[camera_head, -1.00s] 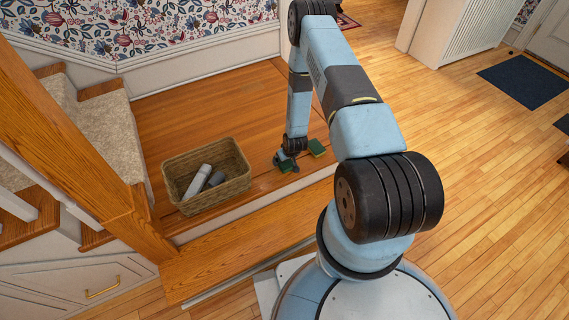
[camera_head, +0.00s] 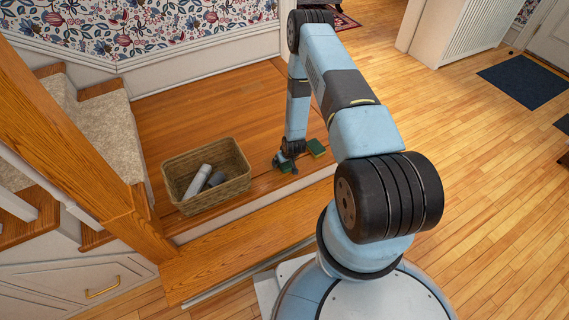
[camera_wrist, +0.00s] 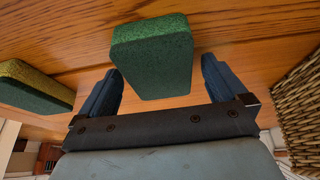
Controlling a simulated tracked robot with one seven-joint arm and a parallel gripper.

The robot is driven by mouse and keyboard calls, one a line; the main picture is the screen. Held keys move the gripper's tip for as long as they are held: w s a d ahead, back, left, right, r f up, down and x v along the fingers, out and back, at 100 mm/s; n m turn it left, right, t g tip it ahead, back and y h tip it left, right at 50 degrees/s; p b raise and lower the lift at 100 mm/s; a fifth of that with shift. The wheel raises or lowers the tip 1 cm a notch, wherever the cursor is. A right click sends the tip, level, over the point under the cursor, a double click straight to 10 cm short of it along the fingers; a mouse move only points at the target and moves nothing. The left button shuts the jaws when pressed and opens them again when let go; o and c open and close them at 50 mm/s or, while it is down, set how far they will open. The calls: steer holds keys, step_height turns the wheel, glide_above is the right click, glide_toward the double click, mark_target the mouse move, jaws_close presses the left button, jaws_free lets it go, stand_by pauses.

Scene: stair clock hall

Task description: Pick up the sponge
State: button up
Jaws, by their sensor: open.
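A green sponge (camera_wrist: 153,58) sits on the wooden landing in the wrist view, lying between the two dark fingers of my gripper (camera_wrist: 161,66). Gaps show on both sides of it, so my gripper is open and not clamped on it. In the head view, my gripper (camera_head: 284,163) is low over the landing, and the sponge there is mostly hidden by it. A second sponge, green and yellow (camera_wrist: 35,88), lies to the left in the wrist view. It also shows just right of my gripper in the head view (camera_head: 316,148).
A wicker basket (camera_head: 226,192) holding a pale cylinder (camera_head: 197,181) and a grey item stands left of my gripper; its side (camera_wrist: 301,105) shows at right in the wrist view. Stairs and a wooden post (camera_head: 75,125) are at left. The landing behind is clear.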

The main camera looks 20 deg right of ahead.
steer(key=shift+f, duration=0.1)
steer(key=c, duration=1.1)
steer(key=shift+r, duration=0.65)
steer(key=shift+c, duration=0.2)
step_height(320, 180, up, 3)
steer(key=shift+f, duration=0.15)
steer(key=s+r, duration=0.4)
steer(key=r, duration=0.1)
steer(key=shift+s+r, duration=0.15)
steer(key=shift+s, duration=0.2)
steer(key=s+r, duration=0.4)
steer(key=s, duration=0.5)
steer(key=shift+s+r, duration=0.15)
steer(key=shift+s, duration=0.05)
